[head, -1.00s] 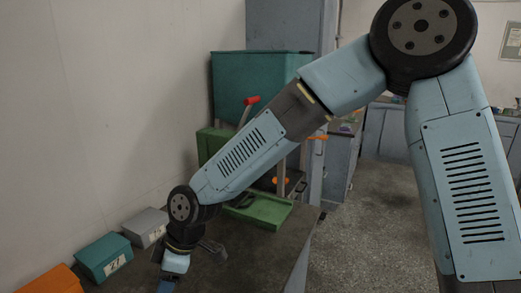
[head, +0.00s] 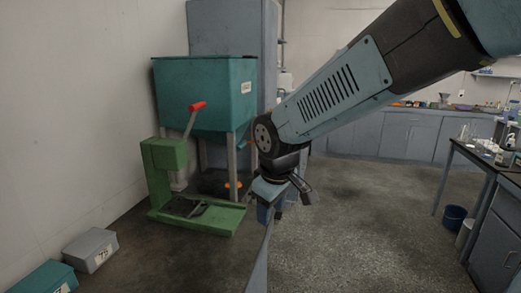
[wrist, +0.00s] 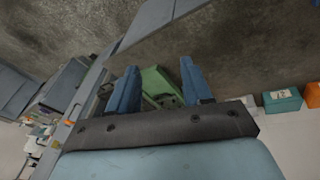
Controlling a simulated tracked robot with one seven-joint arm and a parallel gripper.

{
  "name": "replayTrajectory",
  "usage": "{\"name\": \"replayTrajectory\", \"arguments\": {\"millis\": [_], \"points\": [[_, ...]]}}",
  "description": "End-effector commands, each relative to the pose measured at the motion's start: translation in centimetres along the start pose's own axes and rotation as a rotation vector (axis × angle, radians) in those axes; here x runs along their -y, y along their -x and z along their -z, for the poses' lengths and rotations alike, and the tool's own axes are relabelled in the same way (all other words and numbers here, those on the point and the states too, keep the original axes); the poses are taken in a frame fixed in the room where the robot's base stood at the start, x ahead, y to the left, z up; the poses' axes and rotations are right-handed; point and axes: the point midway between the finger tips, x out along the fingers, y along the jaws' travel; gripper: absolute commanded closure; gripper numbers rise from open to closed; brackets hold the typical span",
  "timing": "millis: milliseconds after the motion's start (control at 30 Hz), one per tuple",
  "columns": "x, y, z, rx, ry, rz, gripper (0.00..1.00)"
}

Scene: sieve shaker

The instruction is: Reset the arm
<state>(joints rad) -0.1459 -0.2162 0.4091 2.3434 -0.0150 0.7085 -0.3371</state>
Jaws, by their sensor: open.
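My gripper (head: 269,215) hangs at the end of my blue arm in the head view, near the right edge of the dark table (head: 130,225). In the wrist view, the two blue fingers of my gripper (wrist: 158,82) stand apart. Nothing shows held between them. A green press-like device (head: 165,165) with a red-tipped lever stands on the table left of my gripper. Part of this green device (wrist: 157,85) also shows beyond the fingers in the wrist view, apart from them.
A teal hopper (head: 205,95) on legs stands behind the green device. A grey box (head: 91,250) and a teal box (head: 45,279) sit along the left wall. Open floor (head: 370,215) lies right of the table. A dark bench (head: 500,215) and a blue bucket (head: 454,217) are at the right.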

Motion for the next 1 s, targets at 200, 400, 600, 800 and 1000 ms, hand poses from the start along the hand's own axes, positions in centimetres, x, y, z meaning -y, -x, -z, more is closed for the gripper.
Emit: {"name": "replayTrajectory", "arguments": {"millis": [200,400,600,800,1000], "points": [[-4.1,4.3,-5.7,-0.022,-0.257,-0.081,0.51],[-6.2,7.8,-11.2,-0.058,-0.494,-0.129,0.51],[-6.9,10.6,-16.6,-0.105,-0.715,-0.152,0.51],[-6.8,11.9,-19.9,-0.142,-0.852,-0.154,0.51],[-6.7,12.2,-20.7,-0.152,-0.889,-0.152,0.51]]}}
